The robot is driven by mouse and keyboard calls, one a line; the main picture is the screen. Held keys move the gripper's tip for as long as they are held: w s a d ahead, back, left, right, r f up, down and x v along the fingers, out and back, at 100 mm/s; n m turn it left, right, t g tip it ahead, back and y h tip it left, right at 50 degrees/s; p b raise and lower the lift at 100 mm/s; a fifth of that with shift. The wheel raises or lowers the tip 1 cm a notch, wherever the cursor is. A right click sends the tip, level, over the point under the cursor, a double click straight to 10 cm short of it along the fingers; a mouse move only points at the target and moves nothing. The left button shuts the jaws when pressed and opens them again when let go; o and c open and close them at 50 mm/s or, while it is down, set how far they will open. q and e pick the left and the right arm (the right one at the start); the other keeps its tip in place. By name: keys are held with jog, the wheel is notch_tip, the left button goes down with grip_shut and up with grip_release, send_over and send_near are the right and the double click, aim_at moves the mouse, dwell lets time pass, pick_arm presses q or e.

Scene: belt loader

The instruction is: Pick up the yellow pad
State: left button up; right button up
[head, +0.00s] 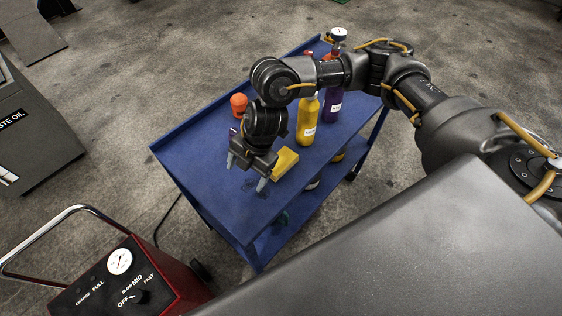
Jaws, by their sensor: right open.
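The yellow pad (286,162) lies on the top of the blue cart (205,154). It is a small flat block, and its left end is partly hidden by my right gripper. My right gripper (246,174) points down over the cart top, just left of the pad. Its two fingers are apart and nothing shows between them. I cannot tell whether the right finger touches the pad. My left gripper is not in the head view.
A yellow bottle (307,122), a purple bottle (332,106) and an orange object (239,104) stand farther back on the cart. Something purple is partly hidden behind my right gripper. A red charger (130,283) and a grey waste oil bin (35,135) stand left of the cart.

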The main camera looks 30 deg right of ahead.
aim_at(280, 161)
jog(key=w+d+r+m+h, duration=0.1)
jog(key=d+r+h, duration=0.1)
jog(key=d, duration=0.4)
jog(key=w+d+r+m+h, duration=0.1)
jog(key=w+d+r+h, duration=0.1)
jog(key=d, duration=0.4)
jog(key=shift+g, duration=0.3)
jog(key=shift+a+f, duration=0.15)
jog(key=shift+f, duration=3.25)
jog(key=f, duration=0.4)
jog(key=shift+w+f+p, duration=0.25)
jog(key=shift+p, duration=0.05)
jog(key=c, duration=1.1)
jog(key=shift+c, duration=0.2)
jog(key=shift+r, duration=0.1)
